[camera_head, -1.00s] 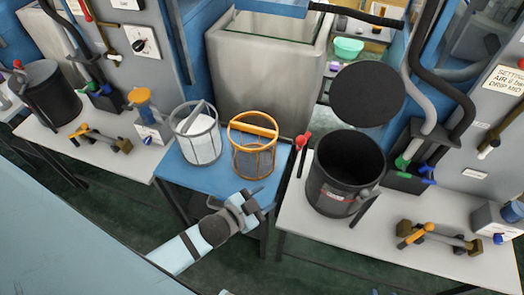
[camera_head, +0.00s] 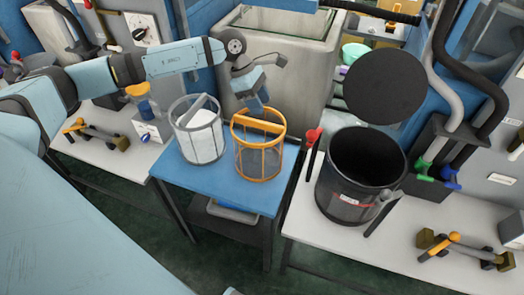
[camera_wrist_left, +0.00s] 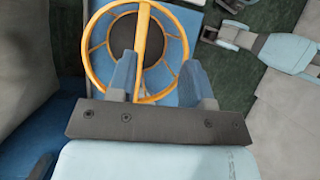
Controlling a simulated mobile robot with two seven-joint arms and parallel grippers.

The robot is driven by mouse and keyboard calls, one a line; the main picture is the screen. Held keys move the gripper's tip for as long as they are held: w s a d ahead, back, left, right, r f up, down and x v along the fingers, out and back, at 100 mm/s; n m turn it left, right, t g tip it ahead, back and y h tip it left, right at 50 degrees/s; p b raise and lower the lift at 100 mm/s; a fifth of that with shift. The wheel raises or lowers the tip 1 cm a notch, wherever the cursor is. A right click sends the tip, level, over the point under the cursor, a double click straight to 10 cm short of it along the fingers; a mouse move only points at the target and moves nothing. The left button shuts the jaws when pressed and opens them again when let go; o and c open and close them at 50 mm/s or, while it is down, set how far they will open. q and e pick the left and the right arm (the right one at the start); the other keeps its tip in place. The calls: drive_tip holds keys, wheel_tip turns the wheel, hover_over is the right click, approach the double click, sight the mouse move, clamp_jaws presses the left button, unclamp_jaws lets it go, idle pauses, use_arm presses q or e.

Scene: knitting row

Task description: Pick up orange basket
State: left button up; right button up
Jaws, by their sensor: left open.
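The orange basket (camera_head: 258,158) stands upright on the blue table (camera_head: 215,195). It has an orange frame, dark mesh sides and an orange bar handle across its top. My left gripper (camera_head: 257,100) is above the basket's rim in the head view, pointing down. In the left wrist view the open fingers (camera_wrist_left: 158,75) lie over the near side of the orange rim, with the basket (camera_wrist_left: 150,5) and its handle below and between them. The fingers hold nothing. Whether they touch the handle cannot be told. My right gripper does not show in the head view.
A grey basket (camera_head: 200,128) with white contents stands just left of the orange one. A black drum (camera_head: 355,180) with an open round lid is to the right on a white table (camera_head: 310,235). A large grey tank (camera_head: 300,55) stands behind.

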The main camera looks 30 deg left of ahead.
use_arm(q)
drive_tip(key=y, duration=0.2)
approach(258, 120)
drive_tip(key=shift+a+r+m, duration=0.2)
drive_tip(key=shift+a+m, duration=0.1)
drive_tip(key=x, duration=0.7)
drive_tip(key=shift+d+f, duration=0.1)
drive_tip(key=shift+p+x, duration=0.6)
drive_tip(key=shift+x, duration=2.4)
drive_tip(key=shift+s+d, duration=0.1)
clamp_jaws()
